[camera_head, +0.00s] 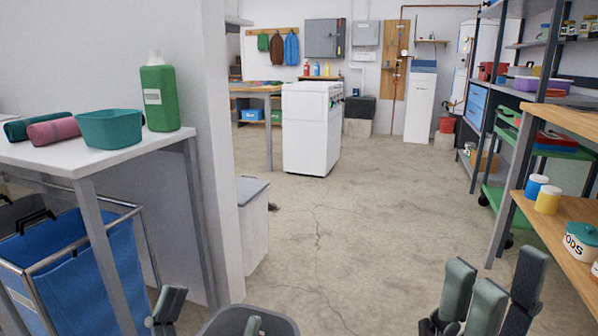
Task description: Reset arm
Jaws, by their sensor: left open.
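My left gripper (210,314) is at the bottom edge, left of centre.
A white table (60,160) with a teal basin (110,129) and green bottle (160,98) stands left. A grey bin (285,322) is near my left gripper. Wooden shelving (555,203) stands right. The middle floor (345,235) is clear.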

